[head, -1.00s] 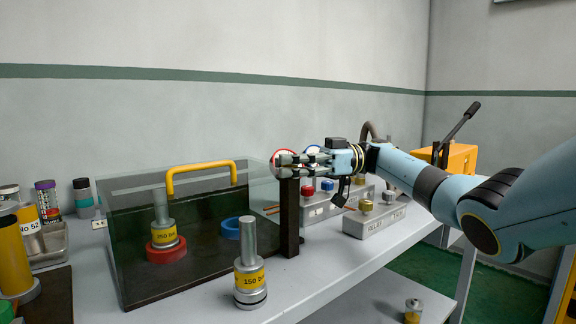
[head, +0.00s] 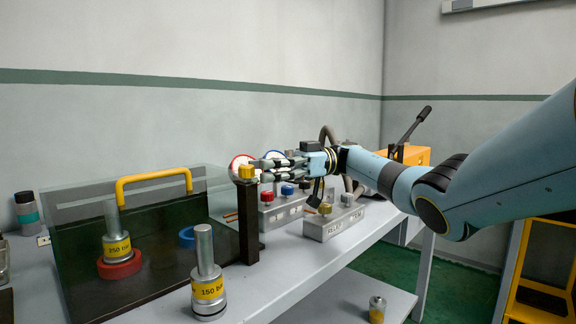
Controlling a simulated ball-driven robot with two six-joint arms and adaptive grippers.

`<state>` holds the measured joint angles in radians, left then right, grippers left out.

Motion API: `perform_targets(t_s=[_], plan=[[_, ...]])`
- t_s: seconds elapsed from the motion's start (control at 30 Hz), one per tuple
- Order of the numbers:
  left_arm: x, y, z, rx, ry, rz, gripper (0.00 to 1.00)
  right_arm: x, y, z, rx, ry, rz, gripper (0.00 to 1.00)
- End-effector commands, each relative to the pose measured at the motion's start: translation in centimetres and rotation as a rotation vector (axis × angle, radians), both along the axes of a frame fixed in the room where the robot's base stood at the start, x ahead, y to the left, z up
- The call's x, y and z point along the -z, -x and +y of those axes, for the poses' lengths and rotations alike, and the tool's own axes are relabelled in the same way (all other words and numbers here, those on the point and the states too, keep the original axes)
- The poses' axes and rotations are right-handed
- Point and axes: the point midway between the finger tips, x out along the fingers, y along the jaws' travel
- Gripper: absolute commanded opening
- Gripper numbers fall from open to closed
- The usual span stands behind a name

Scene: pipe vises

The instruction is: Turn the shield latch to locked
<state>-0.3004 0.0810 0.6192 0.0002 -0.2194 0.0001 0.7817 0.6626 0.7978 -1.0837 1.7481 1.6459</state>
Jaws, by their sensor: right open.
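The shield is a clear box-like cover (head: 80,245) with a yellow handle (head: 152,178), standing on the bench at the left. A dark post (head: 248,225) stands at its right end. A small yellow knob (head: 246,172), which looks like the shield latch, sits on top of the post. Its turn position is too small to read. My right gripper (head: 262,167) is open and empty. Its fingers point left, with the tips just right of the knob; I cannot tell whether they touch it. My left gripper is not in view.
A 150 bar cylinder (head: 208,285) stands in front of the shield. A 250 cylinder (head: 117,240) in a red ring (head: 119,264) and a blue ring (head: 187,236) show behind the clear panel.

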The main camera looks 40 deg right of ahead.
Motion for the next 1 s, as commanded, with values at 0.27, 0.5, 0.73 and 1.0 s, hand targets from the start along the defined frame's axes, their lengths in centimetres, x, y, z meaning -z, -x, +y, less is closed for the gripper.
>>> perform_targets(t_s=[0.27,0.5,0.73,1.0], plan=[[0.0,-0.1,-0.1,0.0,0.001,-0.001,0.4,-0.2,1.4,-5.9,0.007,-0.002,-0.001,0.53],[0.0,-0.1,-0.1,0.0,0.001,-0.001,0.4,-0.1,1.8,-7.4,0.008,0.002,0.0,0.53],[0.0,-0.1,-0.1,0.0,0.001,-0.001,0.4,-0.1,2.1,-7.6,0.003,0.0,0.0,0.53],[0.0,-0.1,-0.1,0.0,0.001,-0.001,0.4,0.0,2.1,-7.7,0.004,0.001,0.0,0.53]])
